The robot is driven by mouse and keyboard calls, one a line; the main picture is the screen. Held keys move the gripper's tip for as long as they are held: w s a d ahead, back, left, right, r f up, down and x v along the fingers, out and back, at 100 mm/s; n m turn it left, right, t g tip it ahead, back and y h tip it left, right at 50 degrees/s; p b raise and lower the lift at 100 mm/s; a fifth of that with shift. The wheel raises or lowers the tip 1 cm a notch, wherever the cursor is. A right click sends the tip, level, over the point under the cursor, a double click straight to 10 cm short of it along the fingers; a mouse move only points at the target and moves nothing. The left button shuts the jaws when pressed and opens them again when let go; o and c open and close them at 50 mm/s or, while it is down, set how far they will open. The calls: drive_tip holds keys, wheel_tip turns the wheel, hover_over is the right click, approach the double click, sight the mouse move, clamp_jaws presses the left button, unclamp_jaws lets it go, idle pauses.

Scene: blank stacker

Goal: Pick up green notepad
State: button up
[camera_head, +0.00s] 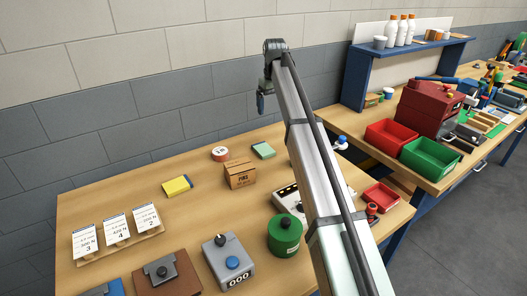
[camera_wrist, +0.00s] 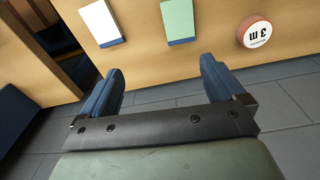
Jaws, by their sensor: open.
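In the wrist view the green notepad (camera_wrist: 178,20) is at the top centre, beyond my fingertips. My gripper (camera_head: 261,103) hangs in the air near the wall, above and behind the table's back edge. In the wrist view my gripper (camera_wrist: 160,75) has its two blue fingers wide apart with nothing between them.
The round "3 m" roll (camera_wrist: 258,32) and a white pad (camera_wrist: 101,22) lie on either side of the notepad. A yellow pad (camera_head: 177,186) lies farther left. The grey wall (camera_head: 130,110) is close behind the table.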

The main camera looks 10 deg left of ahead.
sight(263, 148)
drive_tip(key=shift+n+g, duration=0.3)
drive_tip(key=shift+g, duration=0.1)
drive_tip(key=a+f, duration=0.1)
drive_tip(key=f, duration=0.4)
drive_tip(key=s+a+f, duration=0.1)
drive_tip(key=f, duration=0.5)
drive_tip(key=s+a+f, duration=0.1)
drive_tip(key=f, duration=0.5)
drive_tip(key=shift+f, duration=0.15)
drive_tip(key=shift+c, duration=0.3)
drive_tip(key=c, duration=1.1)
